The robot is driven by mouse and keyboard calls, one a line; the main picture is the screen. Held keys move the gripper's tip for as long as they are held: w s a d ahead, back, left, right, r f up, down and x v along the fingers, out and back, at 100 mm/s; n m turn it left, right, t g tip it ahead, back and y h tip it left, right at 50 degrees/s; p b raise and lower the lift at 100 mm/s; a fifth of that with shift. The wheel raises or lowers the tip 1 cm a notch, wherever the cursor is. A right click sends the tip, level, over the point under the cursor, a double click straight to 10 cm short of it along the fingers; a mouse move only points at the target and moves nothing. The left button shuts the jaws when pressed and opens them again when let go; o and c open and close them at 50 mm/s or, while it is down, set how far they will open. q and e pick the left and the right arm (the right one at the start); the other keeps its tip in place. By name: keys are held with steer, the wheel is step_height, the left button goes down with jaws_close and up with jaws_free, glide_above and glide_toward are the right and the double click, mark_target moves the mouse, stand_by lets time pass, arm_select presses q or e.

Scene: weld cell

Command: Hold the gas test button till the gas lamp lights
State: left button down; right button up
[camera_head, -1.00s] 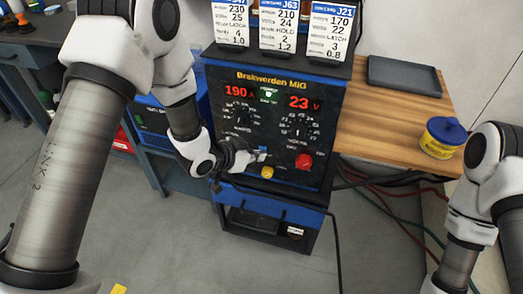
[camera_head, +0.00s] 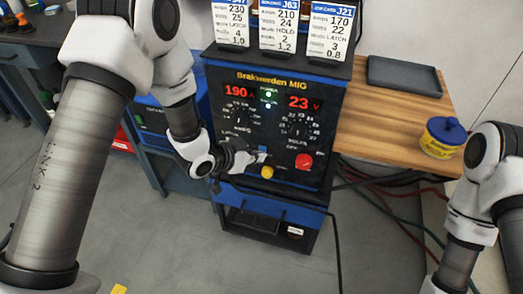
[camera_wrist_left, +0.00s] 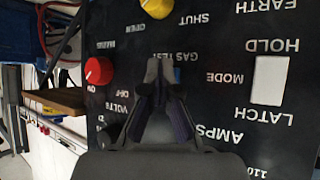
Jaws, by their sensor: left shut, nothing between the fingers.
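The welder (camera_head: 275,130) has a black front panel, red readouts of 190 and 23, and knobs. My left gripper (camera_head: 252,159) is shut and empty, with its fingertips at the lower panel. In the left wrist view the closed fingertips (camera_wrist_left: 160,68) lie over the GAS TEST spot, and a bit of the blue gas test button (camera_wrist_left: 178,74) shows beside them. The fingers hide the rest, so how far it is pressed cannot be seen. My right gripper is out of view.
A red knob (camera_head: 304,161) and a yellow knob (camera_head: 267,172) sit close to the left gripper. The white mode switch (camera_wrist_left: 270,80) is on the panel. A wooden bench (camera_head: 385,125) holds a yellow-and-blue tub (camera_head: 443,140). Hoses run below right.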

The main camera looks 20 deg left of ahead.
arm_select(q)
steer(key=shift+s, duration=0.75)
steer(key=shift+s, duration=0.1)
steer(key=shift+s+a, duration=0.1)
steer(key=shift+s, duration=2.3)
steer(key=s+a+f+n+g+y, duration=0.2)
steer(key=s+f+g, duration=0.1)
steer(key=s+f, duration=0.8)
steer(key=s+a+f+n+g+y, duration=0.2)
steer(key=s+a+f+g, duration=0.15)
steer(key=s, duration=0.35)
steer(key=s+a+f+n+g+y, duration=0.25)
steer(key=s+a+f, duration=0.2)
steer(key=s, duration=0.25)
step_height(320, 180, up, 16)
steer(key=p, duration=1.6)
steer(key=shift+d+h+p, duration=0.3)
steer(key=shift+d+h, duration=0.05)
